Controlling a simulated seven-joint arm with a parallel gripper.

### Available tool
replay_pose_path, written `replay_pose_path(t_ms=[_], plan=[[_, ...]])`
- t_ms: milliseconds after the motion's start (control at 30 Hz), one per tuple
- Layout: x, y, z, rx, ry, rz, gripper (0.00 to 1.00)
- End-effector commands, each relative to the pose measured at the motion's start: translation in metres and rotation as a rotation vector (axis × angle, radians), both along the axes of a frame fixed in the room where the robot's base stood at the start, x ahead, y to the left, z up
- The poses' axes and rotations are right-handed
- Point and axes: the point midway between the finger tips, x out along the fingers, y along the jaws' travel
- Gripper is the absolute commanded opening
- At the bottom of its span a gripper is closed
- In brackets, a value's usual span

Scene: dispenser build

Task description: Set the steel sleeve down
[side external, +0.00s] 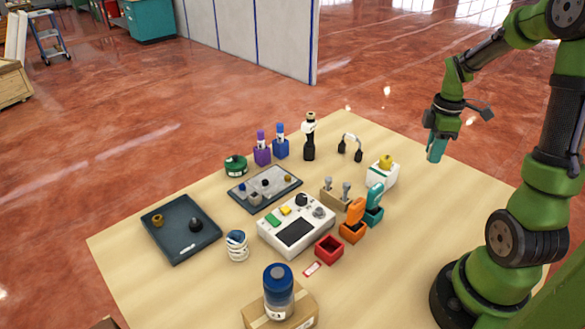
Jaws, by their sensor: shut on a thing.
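My gripper (436,152) hangs in the air above the right back part of the table, pointing down. It is shut on a small teal piece (435,149) whose shape is hard to make out. I cannot tell a steel sleeve for certain. A dark sectioned tray (240,186) holds several small parts, one of them a silvery piece (254,198). A larger dark tray (178,248) at the left holds a brass-coloured part (158,220) and a dark part (195,225).
A white console (295,232) stands mid-table. Orange (352,232) and teal (373,215) holders, a red open box (329,249) and a white box (382,174) stand right of it. A blue-topped bottle (279,285) stands in front. The table below my gripper looks clear.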

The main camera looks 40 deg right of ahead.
Motion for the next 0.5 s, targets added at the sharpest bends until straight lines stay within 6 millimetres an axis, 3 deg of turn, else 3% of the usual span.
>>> replay_pose_path(t_ms=[233, 367, 500], plan=[[0.000, 0.000, -0.047, 0.003, 0.004, -0.002, 0.00], [0.006, -0.005, -0.057, 0.001, 0.000, -0.003, 0.00], [0.027, -0.025, -0.062, 0.000, -0.001, -0.003, 0.00]])
